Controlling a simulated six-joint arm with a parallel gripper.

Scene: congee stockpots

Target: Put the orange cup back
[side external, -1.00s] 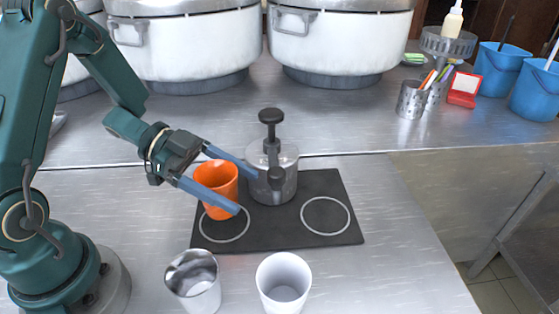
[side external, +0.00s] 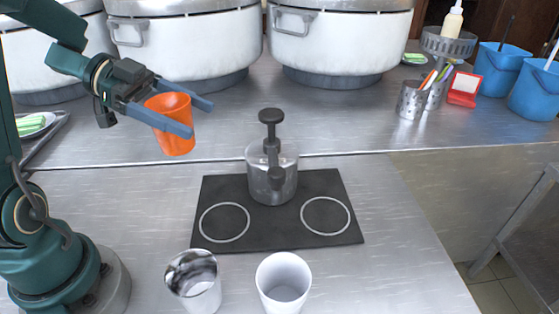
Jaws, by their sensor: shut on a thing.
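The orange cup (side external: 170,107) is upright and held in the air between the fingers of my gripper (side external: 177,115). The gripper is shut on the cup, above the steel counter at the left. Part of the cup's side is hidden behind the near blue finger. The dark mat (side external: 277,233) has two white ring marks. Both the left ring (side external: 224,240) and the right ring (side external: 325,231) are bare.
A steel cup (side external: 194,284) and a white cup (side external: 284,285) stand in front of the mat. Large white stockpots (side external: 340,40) line the back. A pen holder (side external: 412,99), a red-framed card (side external: 464,88) and blue buckets (side external: 502,68) stand at the right.

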